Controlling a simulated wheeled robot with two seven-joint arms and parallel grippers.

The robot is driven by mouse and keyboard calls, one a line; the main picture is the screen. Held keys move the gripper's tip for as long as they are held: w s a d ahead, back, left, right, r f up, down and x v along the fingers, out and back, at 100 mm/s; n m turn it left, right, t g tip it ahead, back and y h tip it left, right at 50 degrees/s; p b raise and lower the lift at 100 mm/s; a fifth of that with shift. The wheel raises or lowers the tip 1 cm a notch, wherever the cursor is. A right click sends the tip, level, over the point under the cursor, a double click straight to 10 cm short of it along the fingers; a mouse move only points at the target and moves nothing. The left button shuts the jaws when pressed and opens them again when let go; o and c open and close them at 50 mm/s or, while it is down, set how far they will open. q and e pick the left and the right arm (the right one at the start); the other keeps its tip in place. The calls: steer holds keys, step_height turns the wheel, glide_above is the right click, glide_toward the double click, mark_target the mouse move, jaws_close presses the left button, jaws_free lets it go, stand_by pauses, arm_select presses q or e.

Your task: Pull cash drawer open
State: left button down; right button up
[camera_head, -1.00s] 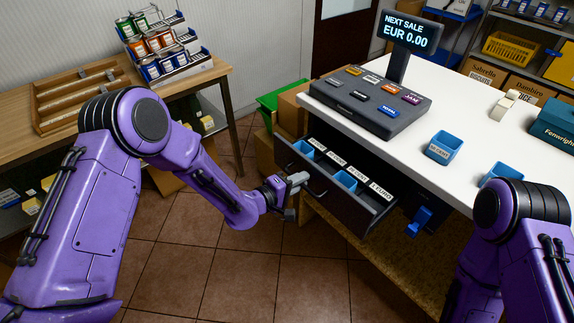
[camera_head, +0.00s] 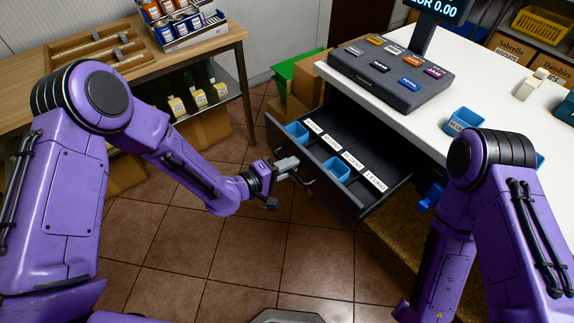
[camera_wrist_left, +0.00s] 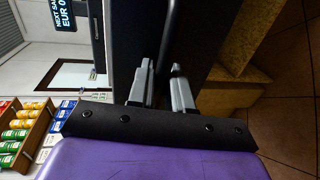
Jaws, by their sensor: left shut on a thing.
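The dark cash drawer (camera_head: 338,203) stands well out from under the white counter. Blue cups and a row of white labels show inside it. Its bar handle (camera_head: 304,180) is on the front panel. My left gripper (camera_head: 288,168) is shut on the handle, in front of the panel. In the left wrist view the handle bar (camera_wrist_left: 170,28) runs down toward the gap between my two grey fingers (camera_wrist_left: 162,88). The exact contact is hard to see there. My right arm shows at the right of the head view, but its gripper is out of frame.
The till keypad (camera_head: 398,72) and a blue cup (camera_head: 463,121) stand on the white counter (camera_head: 460,75). A wooden table (camera_head: 190,60) with a can rack is at the back left. Tiled floor (camera_head: 250,250) in front of the drawer is clear.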

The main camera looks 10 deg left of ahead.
arm_select(q)
steer(key=c, duration=1.2)
jaws_free()
steer(key=b+v, duration=0.1)
steer(key=v, duration=0.9)
steer(key=shift+s+a, duration=0.15)
steer(key=shift+s, duration=0.1)
